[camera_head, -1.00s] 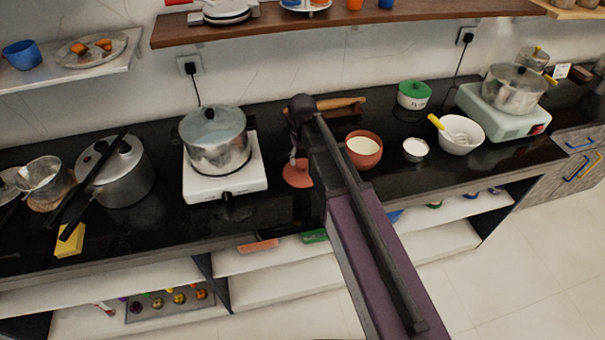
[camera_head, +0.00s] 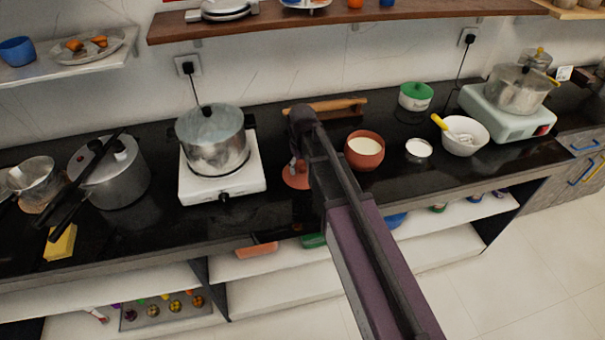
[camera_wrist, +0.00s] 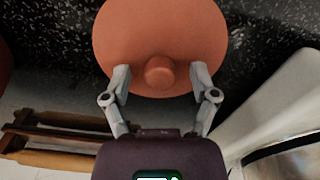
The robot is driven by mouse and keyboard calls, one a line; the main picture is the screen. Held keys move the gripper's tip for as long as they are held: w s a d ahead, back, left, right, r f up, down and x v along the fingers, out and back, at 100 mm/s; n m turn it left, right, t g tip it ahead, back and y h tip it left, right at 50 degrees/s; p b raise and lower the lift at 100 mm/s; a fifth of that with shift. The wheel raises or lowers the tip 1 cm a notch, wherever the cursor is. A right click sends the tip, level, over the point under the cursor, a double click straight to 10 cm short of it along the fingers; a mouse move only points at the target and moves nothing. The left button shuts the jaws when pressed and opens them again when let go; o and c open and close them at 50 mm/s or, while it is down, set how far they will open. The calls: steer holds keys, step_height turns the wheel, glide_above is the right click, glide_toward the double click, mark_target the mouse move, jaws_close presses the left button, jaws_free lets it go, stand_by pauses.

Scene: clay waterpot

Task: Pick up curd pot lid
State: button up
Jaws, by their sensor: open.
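The curd pot lid is a terracotta disc with a round knob (camera_wrist: 159,50). It lies on the black counter, and in the head view the lid (camera_head: 296,180) is partly hidden by my arm. My gripper (camera_wrist: 160,80) is open above the lid in the wrist view, with one finger on each side of the knob and a gap on both sides. In the head view my gripper (camera_head: 296,166) is small and mostly hidden by my arm. The terracotta curd pot (camera_head: 364,151), with white contents, stands on the counter right of my arm.
A white stove (camera_head: 222,185) with a steel pot (camera_head: 212,140) stands left of the lid. A rolling pin (camera_head: 340,105) lies behind. A small steel bowl (camera_head: 418,150) and a white bowl (camera_head: 465,134) stand to the right. The counter's front edge is close.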

mark_target(303, 167)
steer(key=shift+c, duration=0.2)
jaws_close()
steer(key=shift+r, duration=0.1)
step_height(303, 167, up, 3)
steer(key=p, duration=0.3)
steer(key=shift+r, duration=0.15)
steer(key=shift+s+d+r+p, duration=0.2)
steer(key=shift+s+p, duration=0.1)
steer(key=shift+p, duration=0.2)
steer(key=s+d, duration=0.1)
steer(key=s, duration=0.3)
steer(key=s+d, duration=0.2)
steer(key=s, duration=0.3)
steer(key=s+d+r+p, duration=0.1)
steer(key=s+d, duration=0.1)
steer(key=s, duration=0.3)
steer(key=shift+s+d, duration=0.2)
